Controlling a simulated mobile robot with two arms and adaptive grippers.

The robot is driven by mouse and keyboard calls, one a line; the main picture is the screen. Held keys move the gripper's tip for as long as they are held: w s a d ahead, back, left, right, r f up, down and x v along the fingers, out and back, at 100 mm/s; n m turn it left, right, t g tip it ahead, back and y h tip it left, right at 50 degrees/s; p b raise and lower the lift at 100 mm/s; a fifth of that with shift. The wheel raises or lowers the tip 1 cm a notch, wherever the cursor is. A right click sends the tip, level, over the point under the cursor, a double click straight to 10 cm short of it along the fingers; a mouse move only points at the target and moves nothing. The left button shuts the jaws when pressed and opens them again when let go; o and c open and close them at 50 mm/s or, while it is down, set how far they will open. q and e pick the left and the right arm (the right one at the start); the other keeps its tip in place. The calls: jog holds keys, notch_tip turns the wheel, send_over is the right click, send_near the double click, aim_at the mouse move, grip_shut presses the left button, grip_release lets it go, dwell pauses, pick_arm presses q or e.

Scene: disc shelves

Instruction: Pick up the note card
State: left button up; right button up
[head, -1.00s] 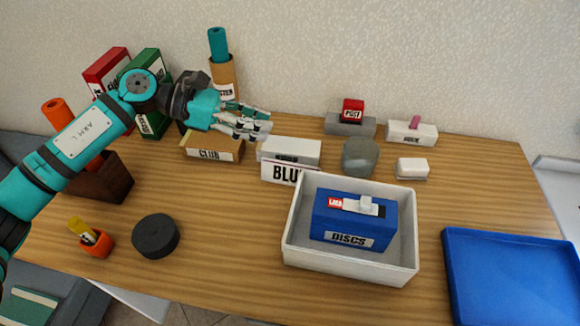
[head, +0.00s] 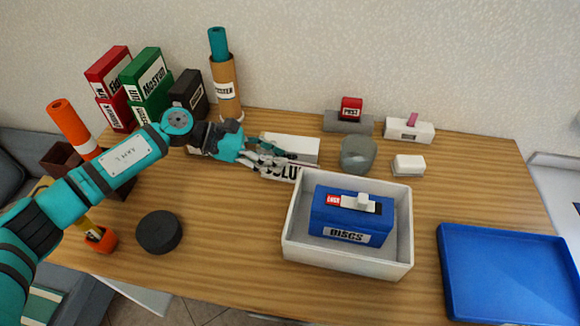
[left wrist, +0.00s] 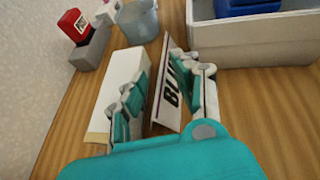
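The note card (head: 285,172) is a white card with large dark letters, partly covered by my gripper. It stands tilted just in front of a long white block (head: 297,146). In the left wrist view the card (left wrist: 174,92) stands between my finger pads, its lettered face toward the right finger. My right gripper is in neither view.
A white bin (head: 295,226) holding a blue DISCS box (head: 350,217) stands close to the card's right. A grey cup (head: 357,154) is behind right. A blue tray (head: 510,275) is at right.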

aim_at(290, 168)
pick_arm(q)
jog(key=shift+x, duration=1.5)
jog(key=shift+c, duration=0.4)
jog(key=c, duration=0.5)
jog(key=shift+r, duration=0.15)
